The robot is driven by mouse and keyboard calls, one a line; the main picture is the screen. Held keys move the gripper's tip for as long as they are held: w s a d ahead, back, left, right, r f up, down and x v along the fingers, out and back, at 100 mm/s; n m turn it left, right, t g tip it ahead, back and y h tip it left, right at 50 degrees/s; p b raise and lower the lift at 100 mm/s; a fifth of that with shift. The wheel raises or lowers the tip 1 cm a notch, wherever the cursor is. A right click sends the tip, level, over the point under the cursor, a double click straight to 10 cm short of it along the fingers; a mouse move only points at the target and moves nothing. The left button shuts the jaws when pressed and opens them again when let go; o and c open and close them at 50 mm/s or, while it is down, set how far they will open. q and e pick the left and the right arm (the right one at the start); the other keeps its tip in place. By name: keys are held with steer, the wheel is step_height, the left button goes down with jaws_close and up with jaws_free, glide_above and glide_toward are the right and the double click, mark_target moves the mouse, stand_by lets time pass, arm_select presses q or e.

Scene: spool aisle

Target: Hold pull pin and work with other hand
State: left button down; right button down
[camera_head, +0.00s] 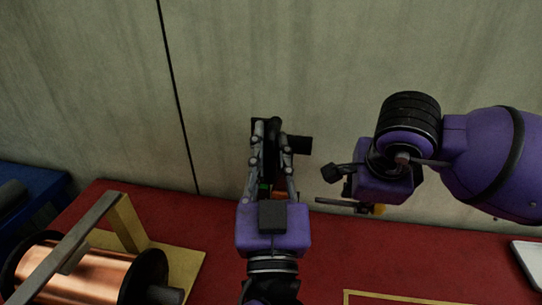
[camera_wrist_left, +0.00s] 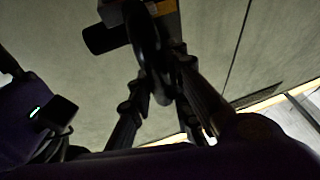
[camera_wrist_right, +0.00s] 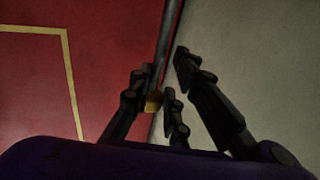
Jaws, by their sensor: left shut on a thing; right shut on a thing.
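My left gripper (camera_head: 270,150) is raised in front of the wall, shut on a dark part that looks like a ring or loop. In the left wrist view this dark part (camera_wrist_left: 150,45) lies between the fingers. A black cylinder (camera_head: 298,144) sticks out beside it. My right gripper (camera_head: 338,185) is to the right, pointing left, shut on a thin grey rod (camera_wrist_right: 165,50) with a small yellowish piece (camera_wrist_right: 153,101) between the fingers. The fingers partly hide both held things. I cannot tell which part is the pull pin.
A copper wire spool (camera_head: 85,272) sits in a yellow stand at the lower left of the red bench (camera_head: 215,240). A yellow outline (camera_head: 400,298) marks the bench front. A white tray-like thing (camera_head: 528,262) lies at right. The wall (camera_head: 330,60) closes the back.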

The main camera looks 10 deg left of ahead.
mark_target(271, 130)
arm_select(q)
step_height(271, 130, up, 7)
steer(key=shift+f, duration=0.2)
steer(key=c, duration=1.7)
jaws_free()
steer(key=shift+o, duration=0.2)
steer(key=shift+f, duration=0.25)
